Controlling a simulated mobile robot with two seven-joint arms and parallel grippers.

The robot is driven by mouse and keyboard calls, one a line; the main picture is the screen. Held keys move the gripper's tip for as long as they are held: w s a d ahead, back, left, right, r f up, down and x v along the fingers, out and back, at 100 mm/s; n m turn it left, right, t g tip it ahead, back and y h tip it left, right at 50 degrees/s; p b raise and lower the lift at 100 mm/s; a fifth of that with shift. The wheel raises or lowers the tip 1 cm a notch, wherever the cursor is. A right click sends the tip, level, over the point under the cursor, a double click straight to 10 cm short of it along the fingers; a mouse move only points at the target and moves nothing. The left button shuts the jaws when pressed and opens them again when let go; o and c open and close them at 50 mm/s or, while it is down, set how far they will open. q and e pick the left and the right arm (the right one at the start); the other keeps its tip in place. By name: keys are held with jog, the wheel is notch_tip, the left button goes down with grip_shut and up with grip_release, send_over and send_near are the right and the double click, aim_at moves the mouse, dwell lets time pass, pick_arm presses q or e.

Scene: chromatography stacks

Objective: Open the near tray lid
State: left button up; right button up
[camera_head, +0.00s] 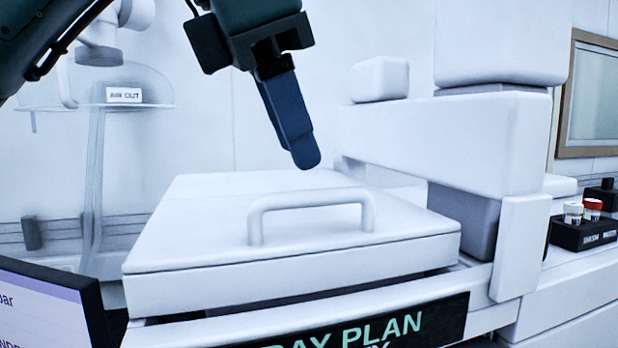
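The near tray lid (200,225) is a flat white cover in the middle of the view. It lies flat and looks closed on its tray. A white bar handle (310,204) arches up from the lid near its front edge. My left gripper (305,160) comes down from the top and hangs above the back of the handle, apart from it in the picture. Its dark blue fingers overlap from this side, so their gap is hidden. Nothing shows held in them. My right gripper is out of view.
A white arm-like housing (440,145) stands right of the lid. A dark vial rack (585,232) with capped vials sits at far right. A screen (45,310) stands at lower left. A tray plan sign (375,328) is below the lid. A clear vessel (100,105) is behind left.

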aim_at(308, 197)
pick_arm(q)
jog(key=shift+x, duration=2.3)
grip_shut()
